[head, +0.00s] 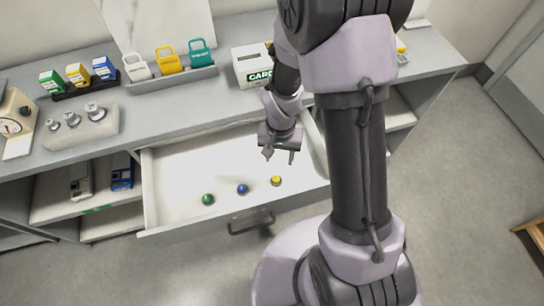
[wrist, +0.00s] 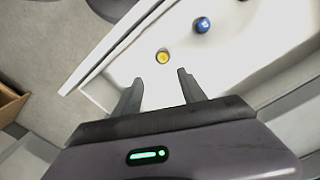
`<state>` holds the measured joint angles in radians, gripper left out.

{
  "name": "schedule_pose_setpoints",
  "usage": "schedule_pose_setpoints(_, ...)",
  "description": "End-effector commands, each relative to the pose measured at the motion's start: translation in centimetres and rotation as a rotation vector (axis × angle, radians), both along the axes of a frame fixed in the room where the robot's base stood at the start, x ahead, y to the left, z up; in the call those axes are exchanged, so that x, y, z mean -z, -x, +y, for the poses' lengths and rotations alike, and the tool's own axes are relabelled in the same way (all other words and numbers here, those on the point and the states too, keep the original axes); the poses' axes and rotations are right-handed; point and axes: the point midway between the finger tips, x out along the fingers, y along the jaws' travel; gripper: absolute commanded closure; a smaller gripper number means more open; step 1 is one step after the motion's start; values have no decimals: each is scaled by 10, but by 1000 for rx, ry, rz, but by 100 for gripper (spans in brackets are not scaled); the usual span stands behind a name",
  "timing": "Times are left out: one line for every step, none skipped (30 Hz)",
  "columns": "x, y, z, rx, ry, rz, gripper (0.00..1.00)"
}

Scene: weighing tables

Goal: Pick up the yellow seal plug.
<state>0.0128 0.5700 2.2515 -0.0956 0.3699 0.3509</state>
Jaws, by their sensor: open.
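The yellow seal plug (head: 276,181) lies on the white floor of the open drawer, toward its front right. In the wrist view the yellow plug (wrist: 162,57) is ahead of the fingertips, roughly in line with the gap between them. My gripper (head: 279,156) is open and empty, above the drawer and apart from the plug. Both fingers of the gripper (wrist: 160,80) show in the wrist view with nothing between them.
A blue plug (head: 242,189) and a green plug (head: 208,199) lie in the drawer left of the yellow one. The drawer's front wall (head: 190,229) is close to the plugs. The counter above holds padlocks, small boxes, weights (head: 94,111) and a white card box (head: 250,66).

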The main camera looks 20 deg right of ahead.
Motion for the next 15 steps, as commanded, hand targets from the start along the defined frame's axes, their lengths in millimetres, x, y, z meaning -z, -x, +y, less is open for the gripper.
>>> schedule_pose_setpoints(23,1,0,0,0,5,51)
schedule_pose_setpoints(32,1,0,0,0,4,51)
schedule_pose_setpoints(45,1,0,-1,0,4,51)
schedule_pose_setpoints(53,1,0,0,-1,4,51)
schedule_pose_setpoints(61,1,0,0,0,3,51)
schedule_pose_setpoints(70,1,0,0,0,3,51)
schedule_pose_setpoints(76,0,0,0,0,2,51)
schedule_pose_setpoints(80,0,0,0,0,2,51)
schedule_pose_setpoints(85,0,1,0,0,2,51)
schedule_pose_setpoints(87,0,1,0,0,1,51)
schedule_pose_setpoints(89,0,1,0,0,1,51)
schedule_pose_setpoints(91,0,1,0,0,1,51)
schedule_pose_setpoints(94,0,1,0,0,1,51)
schedule_pose_setpoints(97,-1,1,0,0,1,51)
schedule_pose_setpoints(104,-1,2,0,-1,2,51)
